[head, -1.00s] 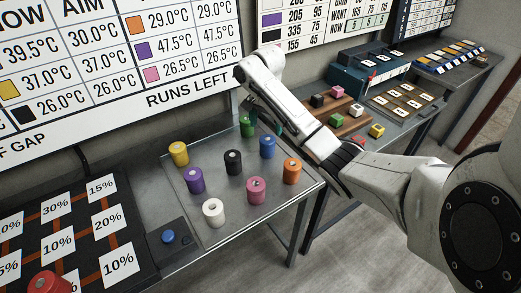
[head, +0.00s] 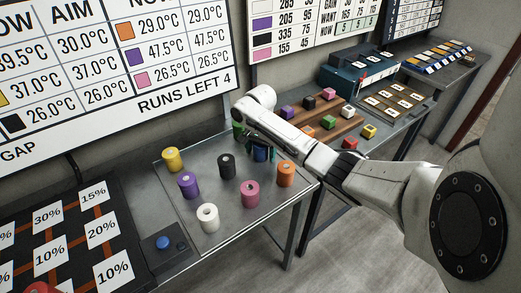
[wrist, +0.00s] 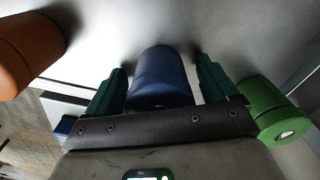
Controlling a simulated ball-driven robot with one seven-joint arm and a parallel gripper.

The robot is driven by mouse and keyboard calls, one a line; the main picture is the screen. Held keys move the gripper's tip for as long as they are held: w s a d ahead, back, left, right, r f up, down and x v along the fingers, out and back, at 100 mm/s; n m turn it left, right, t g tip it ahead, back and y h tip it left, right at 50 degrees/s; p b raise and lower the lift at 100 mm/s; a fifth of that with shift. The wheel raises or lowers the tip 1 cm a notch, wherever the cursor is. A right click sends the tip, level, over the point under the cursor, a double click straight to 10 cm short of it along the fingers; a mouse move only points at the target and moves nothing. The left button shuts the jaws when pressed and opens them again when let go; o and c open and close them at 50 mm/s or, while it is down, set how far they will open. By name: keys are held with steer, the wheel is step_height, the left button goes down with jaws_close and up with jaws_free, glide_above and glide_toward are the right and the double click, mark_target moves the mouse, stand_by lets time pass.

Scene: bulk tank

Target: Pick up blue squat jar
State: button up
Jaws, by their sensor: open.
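The blue squat jar (wrist: 160,78) stands between the two green fingers of my gripper (wrist: 160,88) in the wrist view. The fingers are open, with a gap on each side of the jar. In the head view my gripper (head: 262,150) is over the back right of the metal tray, and my arm hides most of the blue jar (head: 260,155).
A green jar (wrist: 275,108) stands close outside one finger, and an orange jar (wrist: 22,52) is farther off on the other side. Black (head: 227,166), pink (head: 250,193), purple (head: 188,185), yellow (head: 173,159) and white (head: 208,217) jars stand on the tray (head: 216,240).

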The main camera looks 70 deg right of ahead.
steer(key=c, duration=1.2)
steer(key=shift+r, duration=0.1)
